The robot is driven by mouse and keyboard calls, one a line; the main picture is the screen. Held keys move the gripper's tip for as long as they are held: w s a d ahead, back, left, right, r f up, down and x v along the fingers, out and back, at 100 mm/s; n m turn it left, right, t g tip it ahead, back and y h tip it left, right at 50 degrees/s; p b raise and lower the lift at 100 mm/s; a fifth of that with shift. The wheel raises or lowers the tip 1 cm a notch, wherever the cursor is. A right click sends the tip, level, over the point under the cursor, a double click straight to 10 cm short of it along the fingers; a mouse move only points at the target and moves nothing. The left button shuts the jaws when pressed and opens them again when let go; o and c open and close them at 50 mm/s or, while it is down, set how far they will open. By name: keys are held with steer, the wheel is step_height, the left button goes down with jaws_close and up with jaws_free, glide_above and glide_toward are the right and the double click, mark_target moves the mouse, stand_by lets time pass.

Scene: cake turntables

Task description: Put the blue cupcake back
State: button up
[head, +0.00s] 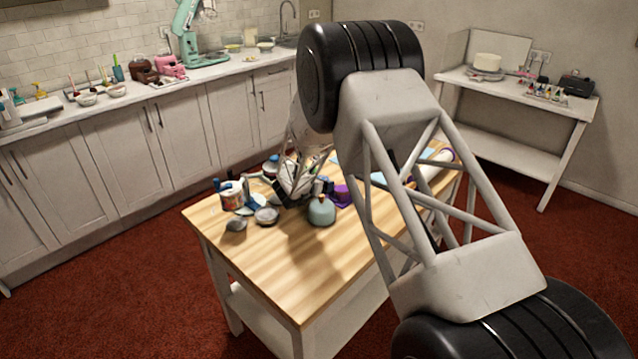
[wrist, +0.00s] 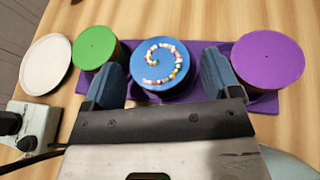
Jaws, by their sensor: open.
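The blue cupcake (wrist: 158,82), round with a curl of coloured beads on top, is at the middle of the purple tray (wrist: 128,47) in the wrist view. Whether it is fully seated cannot be told from above. My gripper (wrist: 161,62) is open, with one blue-grey finger on each side of the cupcake and a small gap at both sides. A green cake-like round (wrist: 96,47) is left of it and a purple one (wrist: 267,60) right of it. In the head view I cannot make out the cupcake near my gripper (head: 292,196).
A white disc (wrist: 45,65) and a pale green device (wrist: 30,130) lie to the left in the wrist view. In the head view a teal bottle (head: 321,210) stands close to my gripper. The front of the wooden table (head: 290,275) is clear.

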steer(key=shift+s+f, duration=0.1)
steer(key=shift+r, duration=0.2)
steer(key=v, duration=1)
steer(key=shift+s+a+r, duration=0.15)
steer(key=shift+a+r, duration=0.05)
steer(key=shift+r, duration=0.3)
steer(key=shift+s+a+r, duration=0.25)
steer(key=shift+s+a, duration=0.1)
steer(key=shift+s, duration=0.2)
steer(key=shift+r, duration=0.1)
